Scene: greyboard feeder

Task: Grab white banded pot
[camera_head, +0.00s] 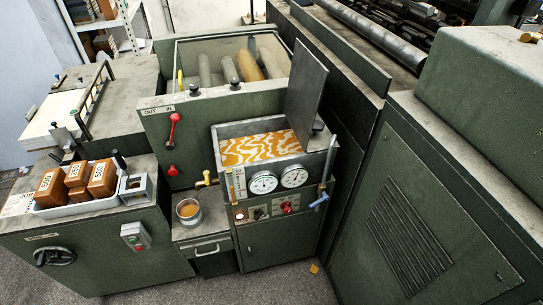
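A small round pale pot (189,219) stands upright on a low ledge between the left cabinet and the unit with gauges. It has a light rim and holds something orange-brown. A band around its side is too small to tell clearly. Neither of my grippers is in view, and nothing touches the pot from above.
The ledge (213,228) has a handled drawer below. A yellow-handled valve (205,180) is close above the pot. A white tray (73,209) with brown blocks sits left. A glue-filled tank (235,129) with gauges stands right. Grey floor (165,292) is clear in front.

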